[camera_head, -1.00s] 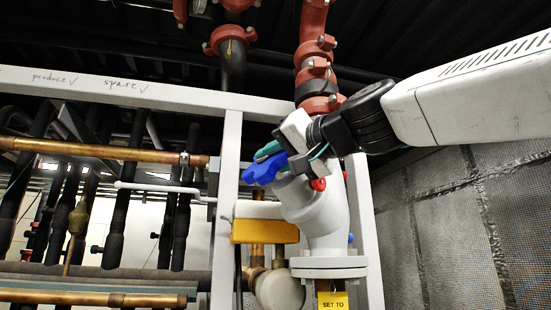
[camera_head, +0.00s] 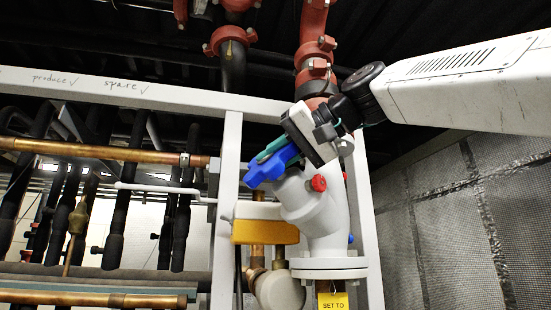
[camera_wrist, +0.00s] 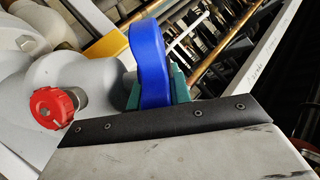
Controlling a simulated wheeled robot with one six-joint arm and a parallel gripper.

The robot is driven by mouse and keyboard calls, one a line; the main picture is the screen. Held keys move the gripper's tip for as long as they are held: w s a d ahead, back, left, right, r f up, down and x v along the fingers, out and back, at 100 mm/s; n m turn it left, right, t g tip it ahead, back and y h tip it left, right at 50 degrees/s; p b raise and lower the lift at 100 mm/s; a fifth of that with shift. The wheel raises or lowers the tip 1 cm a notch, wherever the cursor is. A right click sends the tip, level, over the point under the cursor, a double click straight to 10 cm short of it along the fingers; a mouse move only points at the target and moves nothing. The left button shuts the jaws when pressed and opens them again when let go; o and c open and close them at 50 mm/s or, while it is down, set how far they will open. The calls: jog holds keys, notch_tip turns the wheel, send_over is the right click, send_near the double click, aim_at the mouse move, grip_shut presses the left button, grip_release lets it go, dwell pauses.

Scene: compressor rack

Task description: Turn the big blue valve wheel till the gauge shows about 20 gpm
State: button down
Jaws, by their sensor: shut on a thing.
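The blue valve wheel (camera_head: 268,167) sits on the upper left of the grey valve body (camera_head: 322,205). My gripper (camera_head: 270,152) comes from the upper right and is shut on the wheel's rim. In the wrist view the blue wheel (camera_wrist: 150,65) stands between the green fingertips (camera_wrist: 155,88) of my gripper, and only part of its rim shows. The gauge cannot be made out in these frames. A yellow tag (camera_head: 333,302) reading "SET TO" hangs below the valve flange, its lower part cut off.
A small red knob (camera_head: 318,183) sticks out of the valve body close to my gripper; it also shows in the wrist view (camera_wrist: 52,108). A yellow box (camera_head: 265,232) is left of the valve. White frame posts (camera_head: 229,190) and red pipes (camera_head: 314,50) surround it.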

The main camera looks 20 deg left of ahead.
jog(key=shift+w+n+g+h, duration=0.25)
jog(key=shift+g+h, duration=0.25)
jog(key=shift+g, duration=0.3)
jog(key=shift+r+n+g+h, duration=0.1)
jog(key=shift+n+g+h, duration=0.25)
jog(key=shift+g+h, duration=0.25)
jog(key=c, duration=1.3)
grip_release()
